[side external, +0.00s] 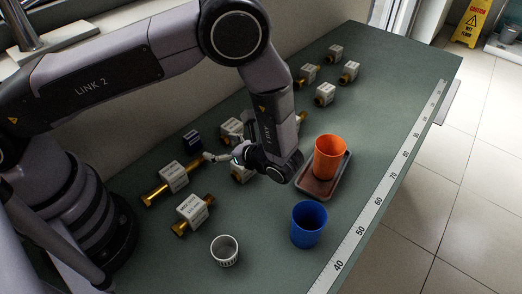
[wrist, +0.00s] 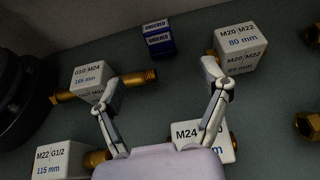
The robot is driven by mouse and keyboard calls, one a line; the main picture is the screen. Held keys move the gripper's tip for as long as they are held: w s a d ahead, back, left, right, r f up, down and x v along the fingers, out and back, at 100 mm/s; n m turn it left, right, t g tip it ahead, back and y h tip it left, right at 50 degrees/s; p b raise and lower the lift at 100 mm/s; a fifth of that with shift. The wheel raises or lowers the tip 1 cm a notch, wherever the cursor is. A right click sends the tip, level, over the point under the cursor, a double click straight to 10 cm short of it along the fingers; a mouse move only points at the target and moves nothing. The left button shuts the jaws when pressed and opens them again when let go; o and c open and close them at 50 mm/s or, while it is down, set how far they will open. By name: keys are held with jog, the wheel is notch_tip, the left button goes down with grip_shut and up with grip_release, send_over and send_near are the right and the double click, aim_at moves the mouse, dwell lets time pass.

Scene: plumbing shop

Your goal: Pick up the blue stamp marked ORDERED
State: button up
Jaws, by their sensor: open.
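The blue stamp (wrist: 158,38) is a small dark blue block with white lettering that seems to read ORDERED, upper middle in the wrist view. It stands on the green bench, beyond and between my fingertips, touching neither. In the side view the stamp (side external: 192,140) is left of my gripper (side external: 214,157), near the wall side. My gripper (wrist: 154,85) is open and empty in the wrist view, its two fingers spread apart toward the stamp.
White labelled blocks with brass fittings flank the stamp: one left (wrist: 92,82), one right (wrist: 240,48), and another (wrist: 190,140) lies under my gripper. An orange cup (side external: 329,157) on a tray (side external: 309,186), a blue cup (side external: 308,224) and a white cup (side external: 224,251) stand nearer the ruler edge.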

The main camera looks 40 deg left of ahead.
aim_at(194, 138)
jog(key=x, duration=1.2)
jog(key=shift+s+a, duration=0.2)
jog(key=shift+a, duration=0.2)
jog(key=shift+c, duration=0.4)
jog(key=c, duration=1.2)
